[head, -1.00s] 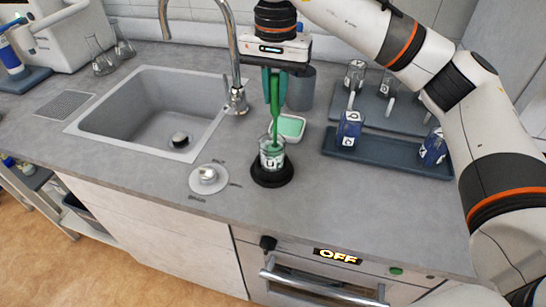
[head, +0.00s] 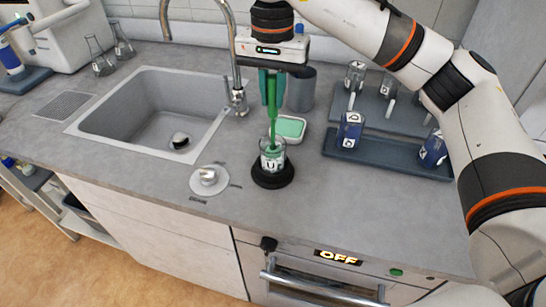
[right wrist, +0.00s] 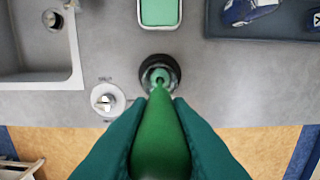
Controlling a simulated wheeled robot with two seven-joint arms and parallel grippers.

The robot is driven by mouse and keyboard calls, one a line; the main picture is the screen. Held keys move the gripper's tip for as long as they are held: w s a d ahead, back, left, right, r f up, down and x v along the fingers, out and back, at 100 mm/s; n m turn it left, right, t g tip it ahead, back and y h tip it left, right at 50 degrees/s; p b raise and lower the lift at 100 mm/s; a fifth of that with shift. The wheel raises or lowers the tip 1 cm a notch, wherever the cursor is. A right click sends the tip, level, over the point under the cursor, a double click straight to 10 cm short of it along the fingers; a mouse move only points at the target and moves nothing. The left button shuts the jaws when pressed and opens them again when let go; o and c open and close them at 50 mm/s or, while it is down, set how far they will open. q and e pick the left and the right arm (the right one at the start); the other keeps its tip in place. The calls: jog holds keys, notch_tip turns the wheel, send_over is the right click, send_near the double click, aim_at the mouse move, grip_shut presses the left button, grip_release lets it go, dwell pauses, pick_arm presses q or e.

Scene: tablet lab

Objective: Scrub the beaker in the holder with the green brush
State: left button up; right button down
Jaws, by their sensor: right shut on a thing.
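The green brush (head: 272,95) is upright in my right gripper (head: 271,76), which is shut on its handle. The brush's lower end is inside the glass beaker (head: 272,157), which stands upright in the round black holder (head: 272,178) on the counter. In the right wrist view, the brush (right wrist: 160,140) points down into the holder (right wrist: 160,72) between the teal fingers. The bristles are hard to make out through the glass. My left gripper does not show.
A shallow tray with a green pad (head: 289,128) lies just behind the beaker. A sink (head: 148,115) with a tap is to the left. A round white knob (head: 208,178) is front left. A blue-grey tray (head: 388,152) with blue-labelled vessels is right. A grey cup (head: 301,90) stands behind.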

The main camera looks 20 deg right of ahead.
jog(key=shift+r+p, duration=2.75)
jog(key=shift+r, duration=1.2)
jog(key=shift+r+p, duration=1.2)
jog(key=shift+r, duration=0.25)
notch_tip(320, 180, up, 4)
jog(key=p, duration=0.3)
